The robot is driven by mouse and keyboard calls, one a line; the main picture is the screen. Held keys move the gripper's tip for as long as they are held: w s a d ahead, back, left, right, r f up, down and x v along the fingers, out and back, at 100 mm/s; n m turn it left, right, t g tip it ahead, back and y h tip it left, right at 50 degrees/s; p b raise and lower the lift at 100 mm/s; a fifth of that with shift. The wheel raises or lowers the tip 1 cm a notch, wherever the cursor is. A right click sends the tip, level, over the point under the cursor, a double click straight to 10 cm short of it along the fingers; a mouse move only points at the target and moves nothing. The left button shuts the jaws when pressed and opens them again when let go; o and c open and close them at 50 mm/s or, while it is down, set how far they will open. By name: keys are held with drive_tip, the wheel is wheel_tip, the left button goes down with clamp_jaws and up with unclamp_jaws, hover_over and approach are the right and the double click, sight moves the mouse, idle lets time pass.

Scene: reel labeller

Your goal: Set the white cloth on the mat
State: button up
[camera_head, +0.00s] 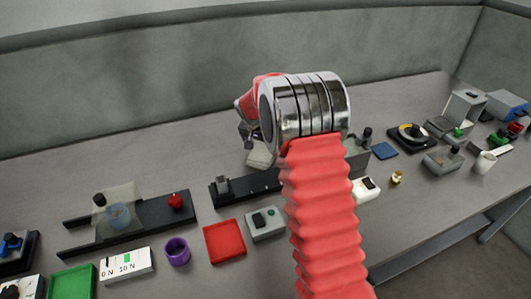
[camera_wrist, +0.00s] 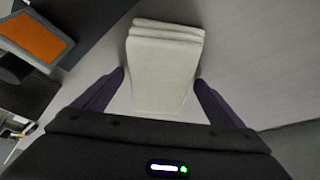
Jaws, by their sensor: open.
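The white cloth (camera_wrist: 163,65), a folded pad with layered edges, lies on the grey bench in the wrist view. My gripper (camera_wrist: 161,78) is open, with one dark finger on each side of the cloth and a narrow gap at each side. In the head view the cloth (camera_head: 260,155) shows partly below my gripper, which is mostly hidden behind my arm. A small flat blue square (camera_head: 384,151), which looks like the mat, lies bare on the bench to the right of my arm.
A red tray (camera_head: 225,241), a purple cup (camera_head: 177,251) and a grey switch box (camera_head: 265,223) stand at the front. A black rail (camera_head: 250,186) lies near the cloth. A grey open box (camera_head: 358,157) stands between my arm and the blue square. The bench behind is clear.

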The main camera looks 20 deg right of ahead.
sight(264, 148)
drive_tip(key=shift+c, duration=0.2)
drive_tip(key=c, duration=1.2)
drive_tip(key=shift+r, duration=0.1)
wheel_tip(264, 148, up, 10)
drive_tip(key=shift+f, duration=0.1)
idle(0.5)
